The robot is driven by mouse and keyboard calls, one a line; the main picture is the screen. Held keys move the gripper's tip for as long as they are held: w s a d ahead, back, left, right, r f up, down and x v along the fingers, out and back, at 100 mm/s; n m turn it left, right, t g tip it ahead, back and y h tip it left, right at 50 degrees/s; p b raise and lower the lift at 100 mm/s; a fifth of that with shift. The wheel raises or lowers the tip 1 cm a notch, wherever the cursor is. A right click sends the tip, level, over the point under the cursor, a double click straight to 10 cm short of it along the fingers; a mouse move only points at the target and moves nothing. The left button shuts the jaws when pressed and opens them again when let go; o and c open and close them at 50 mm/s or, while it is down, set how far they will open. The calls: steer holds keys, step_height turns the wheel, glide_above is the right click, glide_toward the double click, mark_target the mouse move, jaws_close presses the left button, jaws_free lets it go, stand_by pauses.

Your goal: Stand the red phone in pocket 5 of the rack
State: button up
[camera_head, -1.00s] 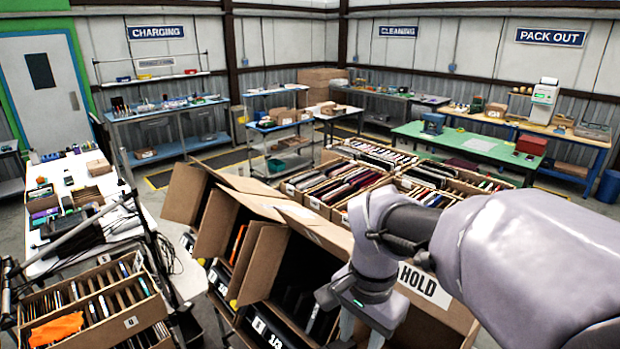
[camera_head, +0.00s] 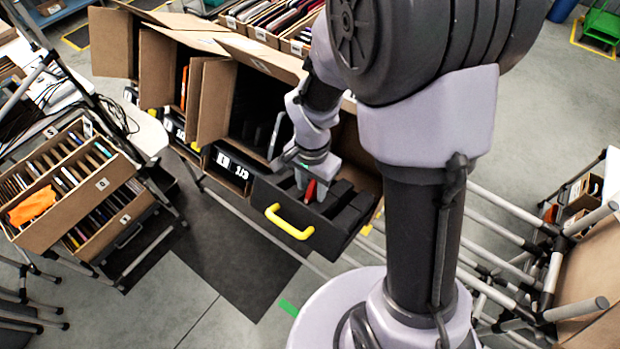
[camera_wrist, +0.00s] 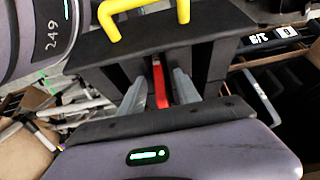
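The red phone (camera_head: 310,190) stands upright, edge-on, in a black slotted rack (camera_head: 328,237) with a yellow handle (camera_head: 290,222). In the wrist view the red phone (camera_wrist: 160,85) shows as a thin red strip. The two grey fingers of my gripper (camera_wrist: 160,92) are on either side of it, with dark gaps between, so it looks open. The rack's front panel (camera_wrist: 215,40) and handle (camera_wrist: 143,14) are at the top there. In the head view my gripper (camera_head: 309,183) is down over the rack. Pocket numbers cannot be read, and the phone's lower part is hidden.
Tilted open cartons (camera_head: 213,100) stand left of the rack, one with dark items inside. A stand with cartons of slotted items (camera_head: 75,200) and an orange cloth (camera_head: 32,206) is further left. A tube frame (camera_head: 510,240) is at right. Floor in front is mostly clear.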

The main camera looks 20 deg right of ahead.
steer(key=shift+w+f, duration=0.1)
jaws_close()
steer(key=c, duration=0.6)
jaws_free()
steer(key=shift+c, duration=0.2)
jaws_close()
steer(key=shift+w+d+r+p, duration=0.45)
steer(key=shift+d+r+p, duration=0.25)
steer(key=shift+r+p, duration=0.7)
steer(key=shift+w+d+r+p, duration=0.6)
steer(key=shift+r+p, duration=0.35)
steer(key=shift+r, duration=0.8)
steer(key=shift+w+d+r+p, duration=0.35)
steer(key=shift+d+r+p, duration=0.4)
steer(key=shift+r+p, duration=0.65)
steer(key=shift+r, duration=0.1)
